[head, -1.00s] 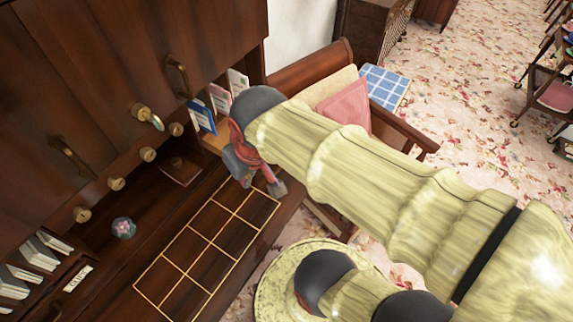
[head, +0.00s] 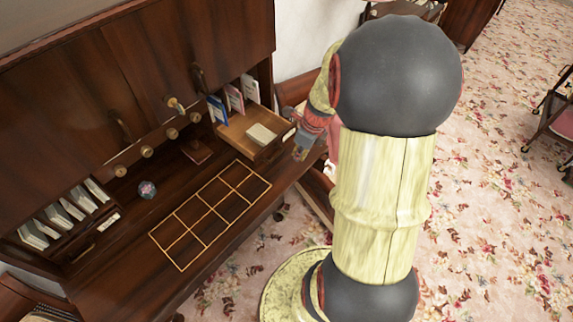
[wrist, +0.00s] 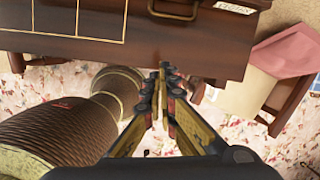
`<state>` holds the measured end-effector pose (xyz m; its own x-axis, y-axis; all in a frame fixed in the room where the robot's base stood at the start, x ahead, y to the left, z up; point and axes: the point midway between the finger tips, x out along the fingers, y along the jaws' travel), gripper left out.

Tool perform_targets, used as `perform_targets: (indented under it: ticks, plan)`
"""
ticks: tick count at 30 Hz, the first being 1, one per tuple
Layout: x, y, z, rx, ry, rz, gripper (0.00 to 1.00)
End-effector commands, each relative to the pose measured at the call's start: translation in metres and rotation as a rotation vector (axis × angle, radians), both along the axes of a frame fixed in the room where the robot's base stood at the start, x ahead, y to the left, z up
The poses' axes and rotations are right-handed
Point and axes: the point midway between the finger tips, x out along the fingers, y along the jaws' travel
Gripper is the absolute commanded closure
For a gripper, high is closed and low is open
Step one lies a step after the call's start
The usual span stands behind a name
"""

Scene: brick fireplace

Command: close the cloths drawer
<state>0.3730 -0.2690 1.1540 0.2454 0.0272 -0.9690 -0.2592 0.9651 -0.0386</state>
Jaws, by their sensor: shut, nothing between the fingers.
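An open wooden drawer (head: 240,137) juts out at the right end of the desk in the head view. A pale folded stack (head: 262,133) lies in it, and its front bears a white label. In the wrist view the drawer front (wrist: 210,48) has a brass handle (wrist: 173,10) and a label (wrist: 235,6) that I cannot read surely. My gripper (head: 301,153) is just outside the drawer's front corner.
The desktop (head: 150,225) with a gold grid is left of the drawer. A small round ornament (head: 147,189) stands on it. Upright booklets (head: 235,97) stand behind the drawer. A chair with a pink cushion (wrist: 290,52) is close on the right.

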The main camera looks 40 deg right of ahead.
Motion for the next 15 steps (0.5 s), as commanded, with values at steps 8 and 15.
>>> perform_targets:
  ticks: [8, 15]
  plan:
    - [0.002, -0.001, -0.003, 0.04, -0.001, -0.185, 1.0]
    - [0.009, 0.0, -0.035, 0.042, 0.002, -0.186, 1.0]
